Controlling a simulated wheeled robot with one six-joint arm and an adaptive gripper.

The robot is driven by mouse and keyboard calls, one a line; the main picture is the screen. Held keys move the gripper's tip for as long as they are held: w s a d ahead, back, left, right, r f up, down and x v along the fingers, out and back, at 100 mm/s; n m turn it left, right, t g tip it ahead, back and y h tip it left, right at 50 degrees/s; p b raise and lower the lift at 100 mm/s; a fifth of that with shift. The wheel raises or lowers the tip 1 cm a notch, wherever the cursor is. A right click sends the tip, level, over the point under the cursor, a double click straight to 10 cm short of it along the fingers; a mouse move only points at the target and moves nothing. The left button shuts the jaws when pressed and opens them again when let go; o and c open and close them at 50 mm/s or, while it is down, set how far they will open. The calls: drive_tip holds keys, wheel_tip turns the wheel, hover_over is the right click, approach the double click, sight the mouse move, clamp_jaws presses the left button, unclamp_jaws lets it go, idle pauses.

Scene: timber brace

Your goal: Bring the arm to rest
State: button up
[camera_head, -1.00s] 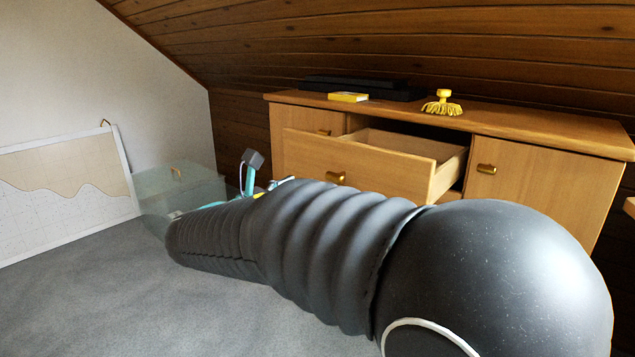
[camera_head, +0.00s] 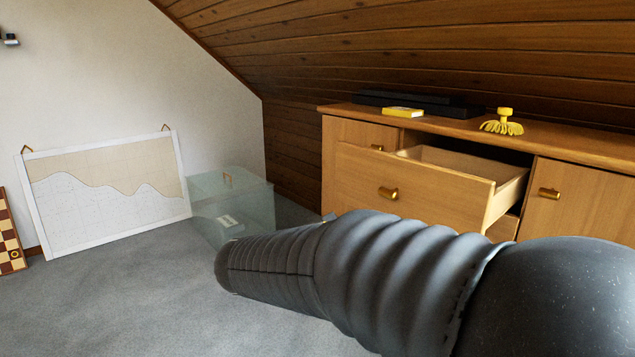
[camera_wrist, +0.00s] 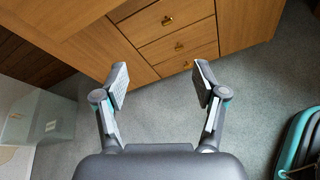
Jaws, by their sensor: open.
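My gripper (camera_wrist: 160,88) shows in the wrist view with its two fingers spread wide and nothing between them. Grey carpet lies beyond the fingertips, with the front of the wooden cabinet (camera_wrist: 160,45) above them in the picture. In the head view my dark ribbed arm stretches from the lower right toward the middle and hides part of the cabinet (camera_head: 350,170). The gripper itself is hidden behind the arm there.
One cabinet drawer (camera_head: 420,195) stands pulled out. A yellow brush (camera_head: 502,122) and a yellow book (camera_head: 403,112) lie on top. A clear box (camera_head: 230,200) and a framed chart (camera_head: 108,195) stand left on the carpet. Open carpet (camera_head: 110,300) lies at lower left.

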drive_tip(key=s+d+f+m+g+y+p, duration=0.1)
drive_tip(key=s+d+f+m+g+y, duration=0.2)
drive_tip(key=s+m, duration=0.35)
drive_tip(key=s+d+f+m+g+y+p, duration=0.1)
drive_tip(key=s+f+m+g+y, duration=0.3)
drive_tip(key=s, duration=0.3)
drive_tip(key=s+d+r+m+t+y+p, duration=0.1)
drive_tip(key=s+d+r+m+p, duration=0.1)
drive_tip(key=s+m, duration=0.3)
drive_tip(key=s+d+r+m+t+y+p, duration=0.1)
drive_tip(key=s+d+r+m+t+y, duration=0.1)
drive_tip(key=s+d+r+m, duration=0.1)
drive_tip(key=s+d+m, duration=0.1)
drive_tip(key=s+m, duration=0.1)
drive_tip(key=m, duration=0.1)
drive_tip(key=shift+s+r+y+p, duration=0.25)
drive_tip(key=shift+s+y+p, duration=0.05)
drive_tip(key=shift+p, duration=0.05)
